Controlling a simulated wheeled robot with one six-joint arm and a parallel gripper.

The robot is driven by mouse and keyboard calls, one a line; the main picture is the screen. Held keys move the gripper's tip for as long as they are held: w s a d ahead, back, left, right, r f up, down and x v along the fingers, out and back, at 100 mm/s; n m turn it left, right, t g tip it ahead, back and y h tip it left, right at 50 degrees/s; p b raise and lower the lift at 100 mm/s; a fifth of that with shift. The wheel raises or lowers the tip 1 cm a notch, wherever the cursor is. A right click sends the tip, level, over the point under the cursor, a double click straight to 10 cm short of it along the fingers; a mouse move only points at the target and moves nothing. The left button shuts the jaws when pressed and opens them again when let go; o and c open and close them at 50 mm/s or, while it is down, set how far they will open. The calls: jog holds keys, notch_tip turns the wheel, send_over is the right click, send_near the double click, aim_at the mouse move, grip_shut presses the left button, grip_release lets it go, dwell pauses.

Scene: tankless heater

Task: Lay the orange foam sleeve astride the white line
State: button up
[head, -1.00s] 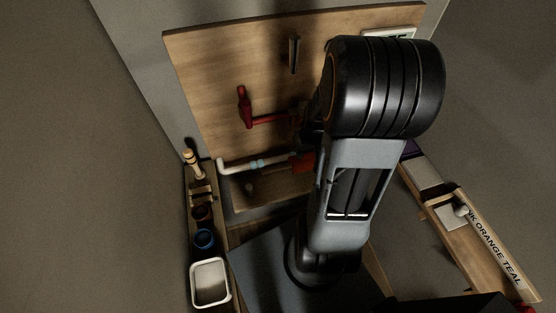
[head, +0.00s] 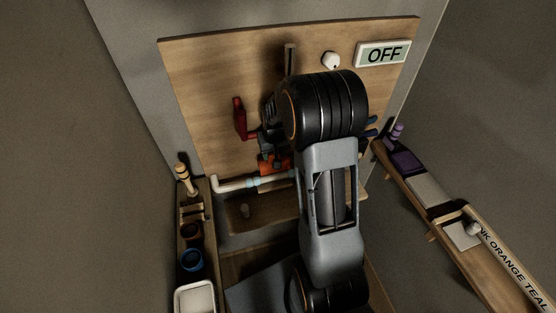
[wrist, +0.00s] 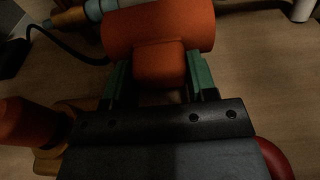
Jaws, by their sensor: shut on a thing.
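The orange foam sleeve (head: 273,164) is near the white line (head: 230,184) in the head view, just above the line's pale blue stretch as pictured. In the wrist view the sleeve (wrist: 160,28) lies crosswise with its square tab (wrist: 159,64) between my green fingertips. My gripper (wrist: 159,78) is shut on that tab; it also shows in the head view (head: 270,148), partly behind my arm. A pale stretch of the line (wrist: 98,9) shows by the sleeve's upper left end. I cannot tell whether the sleeve touches or straddles the line; its underside is hidden.
A red valve handle (head: 240,118) stands out from the wooden board (head: 220,80) left of my gripper. A wooden ledge (head: 265,212) lies below the line. Side shelves hold a blue cup (head: 192,260), a white bin (head: 195,298) and a purple block (head: 405,161).

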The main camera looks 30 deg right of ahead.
aim_at(273, 175)
jog(key=shift+a, duration=0.15)
jog(key=shift+f, duration=0.2)
jog(key=shift+f+b, duration=1.6)
jog(key=shift+f, duration=0.1)
jog(key=shift+f+b, duration=0.35)
jog(key=shift+b, duration=0.05)
jog(key=shift+f+b, duration=1.5)
jog(key=shift+f, duration=0.3)
dwell(1.7)
jog(key=o, duration=1.4)
